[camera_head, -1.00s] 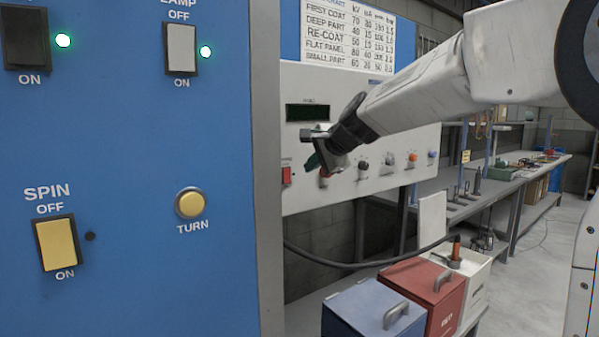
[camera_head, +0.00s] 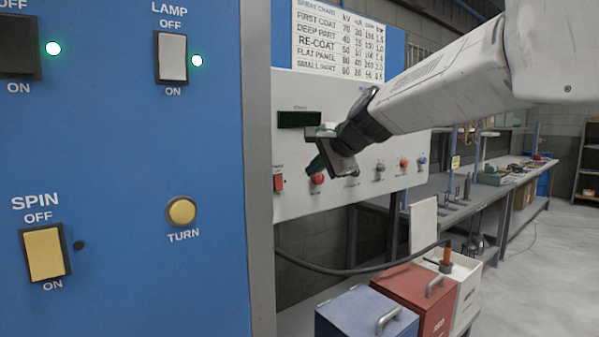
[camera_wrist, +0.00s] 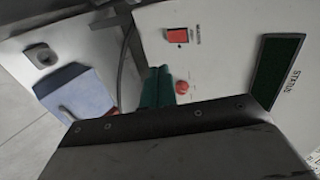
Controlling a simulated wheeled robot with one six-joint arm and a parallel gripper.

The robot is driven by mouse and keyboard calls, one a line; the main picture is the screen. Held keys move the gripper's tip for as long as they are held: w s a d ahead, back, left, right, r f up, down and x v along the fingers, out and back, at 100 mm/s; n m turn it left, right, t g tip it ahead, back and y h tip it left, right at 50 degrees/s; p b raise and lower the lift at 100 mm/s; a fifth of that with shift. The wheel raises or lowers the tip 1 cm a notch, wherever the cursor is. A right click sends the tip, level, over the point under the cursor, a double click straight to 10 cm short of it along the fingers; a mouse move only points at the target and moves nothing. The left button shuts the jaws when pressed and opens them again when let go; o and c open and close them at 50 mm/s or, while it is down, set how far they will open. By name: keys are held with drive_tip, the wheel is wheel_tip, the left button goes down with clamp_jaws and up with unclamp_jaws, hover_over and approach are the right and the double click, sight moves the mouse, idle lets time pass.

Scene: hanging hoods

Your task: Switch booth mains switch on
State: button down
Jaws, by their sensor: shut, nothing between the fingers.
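No switch I can read is labelled booth mains. A black rocker switch (camera_head: 18,60), its name cut off by the top edge, sits top left on the blue panel (camera_head: 120,130) with a lit green light (camera_head: 53,48). My gripper (camera_head: 320,163) is shut and empty in front of the white panel, near a red knob (camera_head: 317,179). Its green fingertips (camera_wrist: 157,88) show beside that knob in the wrist view.
The blue panel also holds a LAMP switch (camera_head: 172,57) with a lit green light, a yellow SPIN switch (camera_head: 44,253) and a TURN button (camera_head: 181,211). Blue (camera_head: 365,318), red (camera_head: 415,283) and white boxes stand below the white panel. Open floor lies at right.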

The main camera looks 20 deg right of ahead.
drive_tip(key=shift+w, duration=0.1)
approach(280, 188)
wheel_tip(280, 188, down, 4)
drive_tip(key=w, duration=0.2)
drive_tip(key=shift+w+a+r, duration=0.1)
drive_tip(key=shift+w+a, duration=0.3)
drive_tip(key=shift+w, duration=0.3)
drive_tip(key=shift+w+a, duration=0.4)
drive_tip(key=shift+w, duration=0.35)
drive_tip(key=shift+w, duration=0.15)
